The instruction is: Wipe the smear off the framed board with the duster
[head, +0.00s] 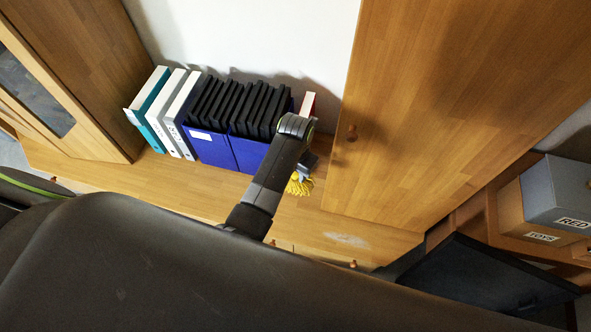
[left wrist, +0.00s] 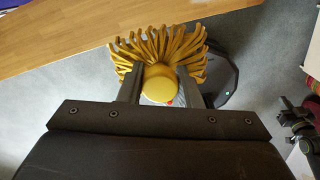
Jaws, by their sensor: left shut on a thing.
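My left gripper (head: 309,161) reaches over the wooden shelf in the head view, shut on the yellow duster (head: 299,186). In the left wrist view the duster (left wrist: 160,85) sits between the two dark fingers, its strands fanned out beyond them. A pale whitish smear (head: 346,239) lies on the wooden surface near its front edge, right of and below the duster in the picture. The duster appears apart from the smear. I cannot make out a separate frame around the smeared surface.
Binders (head: 172,112) and blue file boxes (head: 214,148) stand along the wall. A tall wooden cabinet door (head: 430,100) rises at right. A grey box (head: 558,190) sits beyond it. A dark round device (left wrist: 221,78) lies on the grey floor.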

